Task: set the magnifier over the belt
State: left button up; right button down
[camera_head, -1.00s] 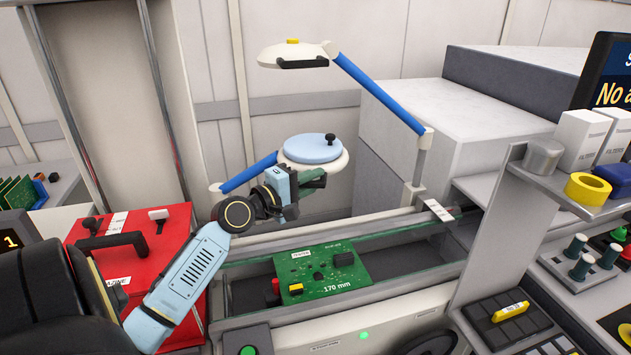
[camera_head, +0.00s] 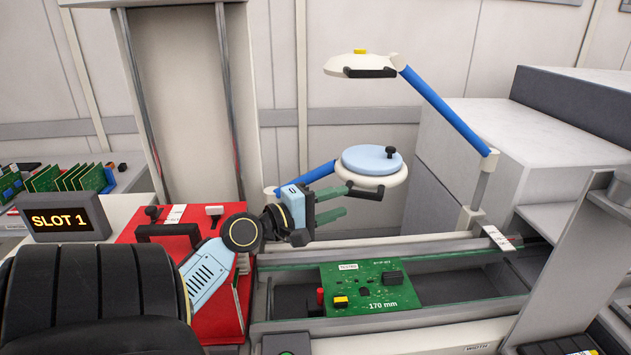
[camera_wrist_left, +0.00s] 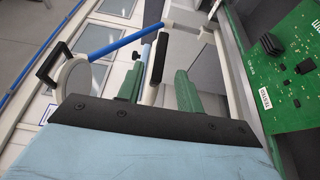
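The magnifier seems to be the lower round white head (camera_head: 372,180), with a light-blue cover (camera_head: 371,159), a black knob and a black front handle (camera_head: 366,194), on a blue arm behind the belt channel. My left gripper (camera_head: 343,201) is just left of the handle, its green fingers apart and empty. In the left wrist view a black bar, apparently this handle (camera_wrist_left: 159,58), lies ahead between the spread fingers (camera_wrist_left: 159,88); contact cannot be told. The belt channel (camera_head: 292,292) holds a green board (camera_head: 370,290) marked 170 mm. My right gripper is out of view.
A second white head (camera_head: 361,63) with a yellow button hangs higher on a blue arm (camera_head: 448,110) from a grey post. A red box (camera_head: 232,285) stands left of the channel. Grey housings (camera_head: 528,145) stand right. A display (camera_head: 61,219) reads SLOT 1.

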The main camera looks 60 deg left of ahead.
pick_arm(q)
jog(key=shift+s+a+b, duration=0.15)
jog(key=shift+s+b, duration=0.1)
jog(key=shift+s, duration=0.9)
jog(key=shift+s+a+b, duration=0.1)
jog(key=shift+s+b, duration=0.1)
jog(key=shift+s, duration=0.9)
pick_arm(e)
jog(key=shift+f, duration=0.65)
pick_arm(q)
jog(key=shift+c, duration=0.3)
